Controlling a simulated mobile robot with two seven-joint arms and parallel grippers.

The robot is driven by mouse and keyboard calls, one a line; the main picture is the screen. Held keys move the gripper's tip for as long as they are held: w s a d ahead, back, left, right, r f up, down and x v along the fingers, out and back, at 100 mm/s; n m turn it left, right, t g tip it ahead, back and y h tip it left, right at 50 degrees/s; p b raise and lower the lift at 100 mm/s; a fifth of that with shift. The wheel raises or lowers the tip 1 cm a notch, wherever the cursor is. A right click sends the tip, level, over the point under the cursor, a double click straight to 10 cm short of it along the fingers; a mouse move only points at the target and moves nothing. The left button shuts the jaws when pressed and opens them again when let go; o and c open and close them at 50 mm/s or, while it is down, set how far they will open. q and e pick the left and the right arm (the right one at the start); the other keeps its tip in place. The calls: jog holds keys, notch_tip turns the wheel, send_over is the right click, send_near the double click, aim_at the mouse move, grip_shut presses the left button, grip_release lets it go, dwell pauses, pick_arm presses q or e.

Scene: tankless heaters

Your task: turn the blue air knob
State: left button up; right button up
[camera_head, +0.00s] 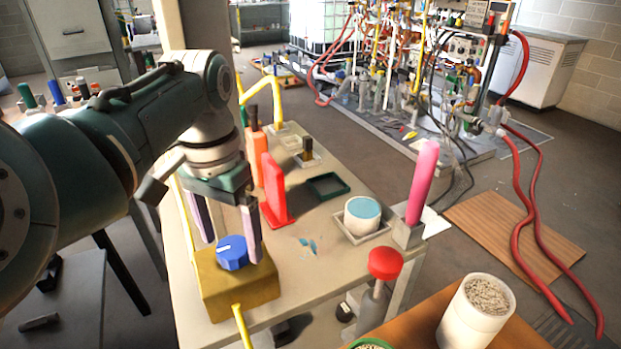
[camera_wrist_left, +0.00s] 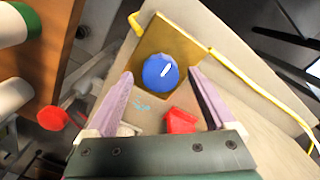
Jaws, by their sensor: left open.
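The blue air knob (camera_head: 232,252) sits on top of a yellow-brown box (camera_head: 240,289) at the near end of the table. A white mark shows on the knob. In the left wrist view the knob (camera_wrist_left: 160,71) lies ahead of and between my two pinkish fingers, with the box (camera_wrist_left: 186,45) around it. My left gripper (camera_head: 226,232) is open, its fingers pointing down on either side of the knob. The wrist view shows gaps between the fingers (camera_wrist_left: 160,88) and the knob. My right gripper is not in view.
A red upright block (camera_head: 273,190), a blue-topped white cup (camera_head: 362,215), a pink rod (camera_head: 423,180) and a red round knob (camera_head: 385,263) stand nearby. A yellow pipe (camera_head: 242,326) leaves the box's front. A white bucket (camera_head: 475,312) stands at the lower right.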

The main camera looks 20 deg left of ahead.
pick_arm(q)
jog(key=shift+f, duration=0.6)
jog(key=c, duration=1.4)
